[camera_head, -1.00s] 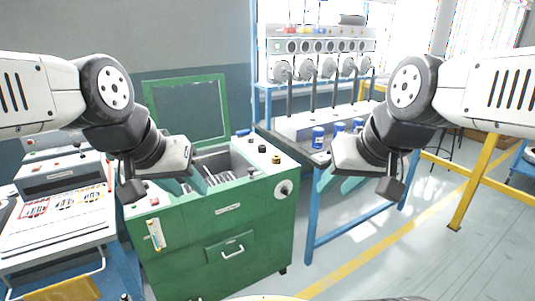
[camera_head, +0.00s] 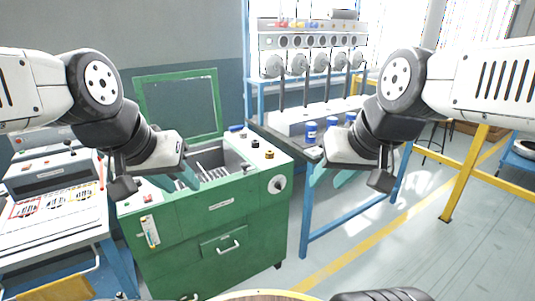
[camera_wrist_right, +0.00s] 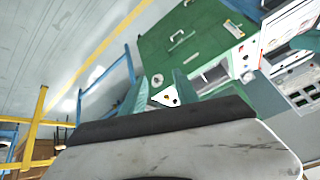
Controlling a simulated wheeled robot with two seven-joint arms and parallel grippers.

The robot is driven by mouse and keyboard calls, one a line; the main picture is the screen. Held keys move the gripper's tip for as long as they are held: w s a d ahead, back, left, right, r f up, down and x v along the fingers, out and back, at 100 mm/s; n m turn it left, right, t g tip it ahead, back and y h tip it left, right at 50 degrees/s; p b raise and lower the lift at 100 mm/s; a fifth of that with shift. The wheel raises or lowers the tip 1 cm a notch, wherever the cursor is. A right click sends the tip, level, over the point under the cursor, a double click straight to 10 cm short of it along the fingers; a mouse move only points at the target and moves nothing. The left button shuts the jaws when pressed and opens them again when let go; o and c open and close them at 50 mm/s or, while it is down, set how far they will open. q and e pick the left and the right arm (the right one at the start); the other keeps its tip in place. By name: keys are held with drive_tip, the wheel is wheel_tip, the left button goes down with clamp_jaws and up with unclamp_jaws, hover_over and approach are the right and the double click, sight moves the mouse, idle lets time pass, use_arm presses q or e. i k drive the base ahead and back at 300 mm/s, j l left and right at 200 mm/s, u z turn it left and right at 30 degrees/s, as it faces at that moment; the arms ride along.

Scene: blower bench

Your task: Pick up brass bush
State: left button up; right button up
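The brass bush appears to be the small brass-coloured cylinder (camera_head: 269,155) standing on the right top corner of the green machine (camera_head: 222,206), beside a black knob. My right gripper (camera_head: 331,178) is to the right of it, in front of the blue bench, with its teal fingers apart and nothing between them. The right wrist view shows its open fingers (camera_wrist_right: 157,92) with the machine's pale corner beyond, where the bush cannot be told clearly. My left gripper (camera_head: 182,178) hangs at the machine's left front, looks open and holds nothing visible.
An open bin with metal parts (camera_head: 218,168) is in the machine top, with a green frame (camera_head: 178,106) raised behind. A blue bench (camera_head: 305,215) with blue cans (camera_head: 311,131) is at the right. A control desk (camera_head: 55,190) stands left. Yellow rails (camera_head: 464,178) are far right.

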sight(269, 154)
drive_tip(key=i+l, duration=0.2)
drive_tip(key=i, duration=0.2)
drive_tip(key=i+l, duration=0.2)
drive_tip(key=i, duration=0.25)
drive_tip(key=i+l+z, duration=0.1)
drive_tip(key=i, duration=0.3)
drive_tip(key=i+l, duration=0.3)
drive_tip(key=i+z, duration=0.05)
drive_tip(key=i, duration=0.05)
